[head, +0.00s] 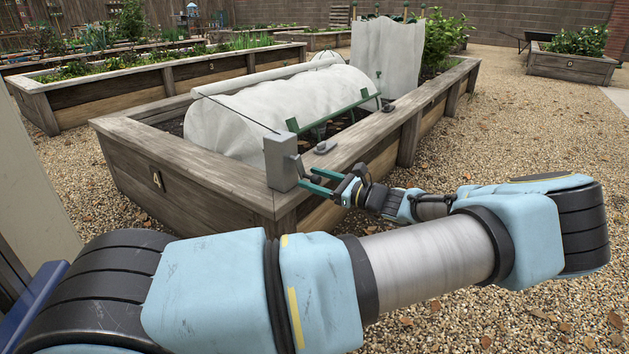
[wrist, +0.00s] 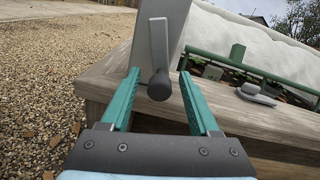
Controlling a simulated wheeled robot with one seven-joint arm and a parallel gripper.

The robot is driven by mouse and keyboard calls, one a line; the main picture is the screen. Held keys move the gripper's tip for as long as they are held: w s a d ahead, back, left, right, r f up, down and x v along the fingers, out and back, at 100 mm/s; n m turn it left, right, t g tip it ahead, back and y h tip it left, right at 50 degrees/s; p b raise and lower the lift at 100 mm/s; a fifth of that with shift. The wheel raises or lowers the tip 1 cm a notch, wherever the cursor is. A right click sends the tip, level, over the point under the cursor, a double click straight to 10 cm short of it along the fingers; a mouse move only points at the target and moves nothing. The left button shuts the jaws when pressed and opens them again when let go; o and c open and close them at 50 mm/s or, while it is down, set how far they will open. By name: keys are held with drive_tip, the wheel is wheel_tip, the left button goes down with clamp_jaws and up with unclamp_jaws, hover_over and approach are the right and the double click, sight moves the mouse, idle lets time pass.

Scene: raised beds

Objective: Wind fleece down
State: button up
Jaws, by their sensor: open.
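White fleece (head: 275,112) is spread in an arched tunnel over the near part of a wooden raised bed (head: 190,172). A green bar (head: 340,110) runs along the tunnel's right side, and the bar also shows in the wrist view (wrist: 260,72). A grey winder box (head: 281,160) stands on the bed's near right corner. In the wrist view its grey crank arm (wrist: 158,42) hangs down to a dark knob (wrist: 159,86). My gripper (head: 307,177) is open, its green fingers either side of the knob in the wrist view (wrist: 158,92). Contact cannot be told.
A grey cleat (wrist: 256,94) lies on the bed's rim right of the winder. A white upright sheet (head: 387,55) stands farther along the bed. Gravel (head: 520,125) is open to the right. Another planted bed (head: 160,78) lies at left.

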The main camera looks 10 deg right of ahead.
clamp_jaws()
idle(0.3)
drive_tip(key=shift+w+d+r+n+p, duration=0.1)
drive_tip(key=shift+r+n+p, duration=0.05)
drive_tip(key=shift+n+p, duration=0.15)
drive_tip(key=n+p, duration=0.2)
drive_tip(key=n, duration=0.1)
wheel_tip(320, 180, up, 10)
drive_tip(key=f+n+h+p, duration=0.1)
drive_tip(key=n+p, duration=0.2)
drive_tip(key=n, duration=1.9)
hover_over(313, 177)
drive_tip(key=w+d, duration=0.1)
drive_tip(key=shift+r, duration=0.25)
drive_tip(key=shift+s+a+r+n+t+b, duration=0.15)
drive_tip(key=shift+s+a+n+t+b, duration=0.2)
drive_tip(key=shift+n, duration=0.5)
drive_tip(key=shift+s+a+r+n+t+b, duration=0.15)
drive_tip(key=shift+n+b, duration=0.3)
drive_tip(key=shift+n, duration=0.4)
